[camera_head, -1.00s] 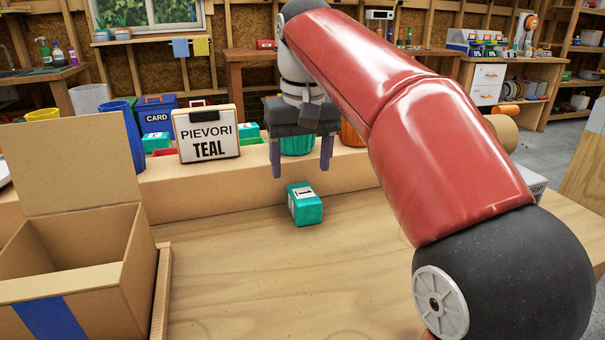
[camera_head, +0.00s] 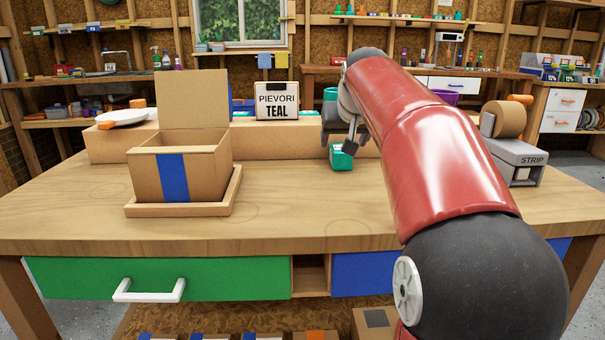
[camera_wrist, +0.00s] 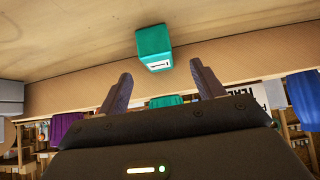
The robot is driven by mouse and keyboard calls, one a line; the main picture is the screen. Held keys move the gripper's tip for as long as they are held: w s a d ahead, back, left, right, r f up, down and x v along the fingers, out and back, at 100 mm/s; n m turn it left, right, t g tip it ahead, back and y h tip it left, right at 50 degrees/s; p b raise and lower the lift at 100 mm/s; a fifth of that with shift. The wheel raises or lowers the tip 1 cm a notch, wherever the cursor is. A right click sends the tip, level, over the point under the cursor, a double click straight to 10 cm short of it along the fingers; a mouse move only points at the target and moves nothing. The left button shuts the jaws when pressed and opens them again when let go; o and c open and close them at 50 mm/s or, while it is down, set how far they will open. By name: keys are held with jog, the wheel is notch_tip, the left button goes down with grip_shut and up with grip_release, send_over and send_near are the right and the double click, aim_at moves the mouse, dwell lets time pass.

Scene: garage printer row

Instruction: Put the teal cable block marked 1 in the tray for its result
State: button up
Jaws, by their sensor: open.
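The teal cable block (camera_head: 341,159) lies on the tabletop in front of the long cardboard-coloured ledge, partly hidden by my gripper. In the wrist view the teal block (camera_wrist: 154,43) shows a white label with a dark mark. My gripper (camera_wrist: 161,72) is open, with the block just beyond and between its fingertips, not held. In the head view my gripper (camera_head: 348,146) is close above the block; whether it touches cannot be told. A "PIEVORI TEAL" sign (camera_head: 277,101) stands on the ledge. No tray marked for a result is readable.
An open cardboard box (camera_head: 209,166) with a blue stripe stands in a shallow wooden tray (camera_head: 180,210) at left. A "STRIP" tape dispenser (camera_head: 513,162) is at right. Green (camera_head: 230,278) and blue (camera_head: 360,276) drawers are below the top.

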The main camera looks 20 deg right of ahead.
jog(key=shift+d+f, duration=0.1)
jog(key=shift+f, duration=0.05)
jog(key=shift+x, duration=1)
jog(key=x, duration=0.5)
jog(key=shift+w+d, duration=0.25)
jog(key=shift+w, duration=0.15)
jog(key=c, duration=1.2)
